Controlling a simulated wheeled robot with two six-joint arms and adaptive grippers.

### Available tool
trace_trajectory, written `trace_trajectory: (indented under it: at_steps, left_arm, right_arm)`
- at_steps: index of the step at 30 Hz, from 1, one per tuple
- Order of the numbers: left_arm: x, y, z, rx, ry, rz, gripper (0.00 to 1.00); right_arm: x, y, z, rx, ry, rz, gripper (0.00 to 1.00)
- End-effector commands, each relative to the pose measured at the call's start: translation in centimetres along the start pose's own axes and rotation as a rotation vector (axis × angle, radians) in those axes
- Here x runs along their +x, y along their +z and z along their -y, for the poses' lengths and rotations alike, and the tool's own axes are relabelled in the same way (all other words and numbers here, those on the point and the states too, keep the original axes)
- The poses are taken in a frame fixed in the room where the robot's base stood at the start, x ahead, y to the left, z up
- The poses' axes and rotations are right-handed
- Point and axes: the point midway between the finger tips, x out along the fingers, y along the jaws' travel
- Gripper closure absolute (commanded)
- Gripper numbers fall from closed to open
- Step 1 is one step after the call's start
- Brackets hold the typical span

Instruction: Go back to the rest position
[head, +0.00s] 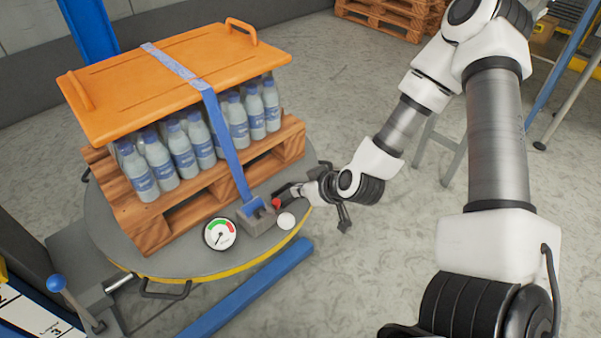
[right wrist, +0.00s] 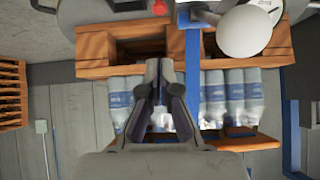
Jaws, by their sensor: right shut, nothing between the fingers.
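My right arm comes in from the right, and its gripper (head: 297,190) is beside the strap tensioner (head: 257,218) at the near right edge of the round turntable (head: 190,262). In the right wrist view its fingers (right wrist: 163,66) are together with nothing between them. A red knob (head: 276,204) and a white round knob (head: 286,221) are close to the gripper; I cannot tell whether it touches anything. The blue strap (head: 231,150) runs from the tensioner up over the orange lid (head: 170,80). My left gripper is not in view.
A wooden pallet (head: 140,222) with rows of bottles (head: 184,155) under the lid stands on the turntable. A gauge (head: 220,234) sits at its front. A blue-knobbed lever (head: 57,284) is at lower left. Stacked pallets (head: 390,18) stand behind.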

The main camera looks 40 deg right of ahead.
Motion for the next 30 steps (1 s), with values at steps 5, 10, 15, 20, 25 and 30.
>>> trace_trajectory:
  at_steps: [5, 10, 15, 20, 25, 30]
  left_arm:
    - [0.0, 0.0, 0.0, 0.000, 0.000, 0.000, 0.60]
    - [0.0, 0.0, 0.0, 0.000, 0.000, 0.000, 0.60]
    - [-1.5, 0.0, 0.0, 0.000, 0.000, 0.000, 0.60]
    - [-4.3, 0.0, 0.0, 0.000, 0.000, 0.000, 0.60]
    - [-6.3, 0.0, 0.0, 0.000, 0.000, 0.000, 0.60]
    - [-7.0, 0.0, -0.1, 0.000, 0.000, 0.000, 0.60]
  right_arm:
    - [0.0, 0.0, 0.0, 0.000, 0.000, 0.000, 1.00]
    - [0.0, 0.0, 0.0, 0.000, 0.000, 0.000, 1.00]
    - [-0.2, 2.4, 0.8, -0.050, -0.008, 0.091, 1.00]
    - [-1.1, 9.5, 4.6, -0.248, -0.065, 0.343, 1.00]
    - [-4.1, 17.6, 8.6, -0.287, -0.107, 0.614, 1.00]
    - [-6.9, 22.5, 10.8, -0.153, -0.042, 0.796, 1.00]
